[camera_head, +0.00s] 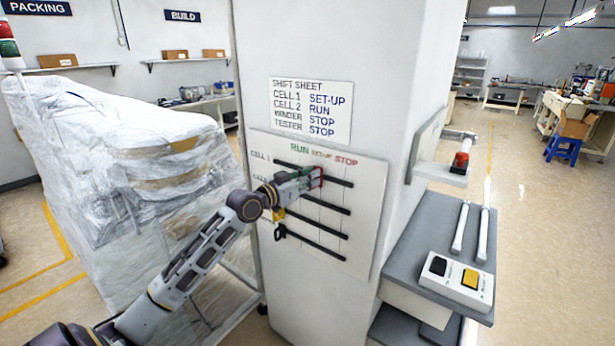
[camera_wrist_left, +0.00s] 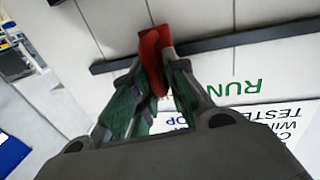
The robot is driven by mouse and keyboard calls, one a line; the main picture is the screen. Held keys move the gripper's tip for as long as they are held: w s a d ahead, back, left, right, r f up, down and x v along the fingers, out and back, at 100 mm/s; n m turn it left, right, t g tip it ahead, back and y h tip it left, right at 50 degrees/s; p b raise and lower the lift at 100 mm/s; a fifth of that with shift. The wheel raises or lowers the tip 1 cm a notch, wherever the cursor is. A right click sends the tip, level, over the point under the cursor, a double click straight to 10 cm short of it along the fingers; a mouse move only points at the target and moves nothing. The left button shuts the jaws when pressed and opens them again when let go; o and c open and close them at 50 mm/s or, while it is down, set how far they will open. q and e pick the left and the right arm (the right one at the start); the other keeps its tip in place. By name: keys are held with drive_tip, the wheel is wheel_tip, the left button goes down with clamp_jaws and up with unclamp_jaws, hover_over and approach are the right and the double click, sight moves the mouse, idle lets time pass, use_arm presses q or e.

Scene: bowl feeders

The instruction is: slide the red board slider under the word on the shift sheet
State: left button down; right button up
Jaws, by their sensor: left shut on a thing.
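The red board slider (camera_head: 317,177) is on the top slot, the CELL 1 row, of the white board (camera_head: 368,215). It stands roughly below the SET-UP heading, left of STOP; its exact alignment is unclear. My left gripper (camera_head: 312,178) is shut on it. In the left wrist view the red slider (camera_wrist_left: 152,48) is between the fingertips of the gripper (camera_wrist_left: 158,65), at the dark slot. The shift sheet (camera_head: 311,110) above reads CELL 1 SET-UP, CELL 2 RUN, WINDER STOP, TESTER STOP. My right gripper is out of view.
A yellow slider (camera_head: 279,214) and a black slider (camera_head: 280,232) sit at the left of lower slots, close below my wrist. Right of the column, a grey bench (camera_head: 410,245) holds a button box (camera_head: 456,281). A plastic-wrapped machine (camera_head: 130,170) stands left.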

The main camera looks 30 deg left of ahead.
use_arm(q)
drive_tip(key=shift+d, duration=0.3)
drive_tip(key=c, duration=1.5)
unclamp_jaws()
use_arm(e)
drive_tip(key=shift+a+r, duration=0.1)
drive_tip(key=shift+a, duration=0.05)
use_arm(q)
drive_tip(key=shift+s+a, duration=0.1)
drive_tip(key=shift+s, duration=0.1)
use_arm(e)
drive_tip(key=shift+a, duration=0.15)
use_arm(q)
drive_tip(key=v, duration=1.1)
drive_tip(key=shift+s, duration=0.3)
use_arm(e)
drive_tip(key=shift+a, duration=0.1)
use_arm(q)
drive_tip(key=shift+a+r, duration=0.1)
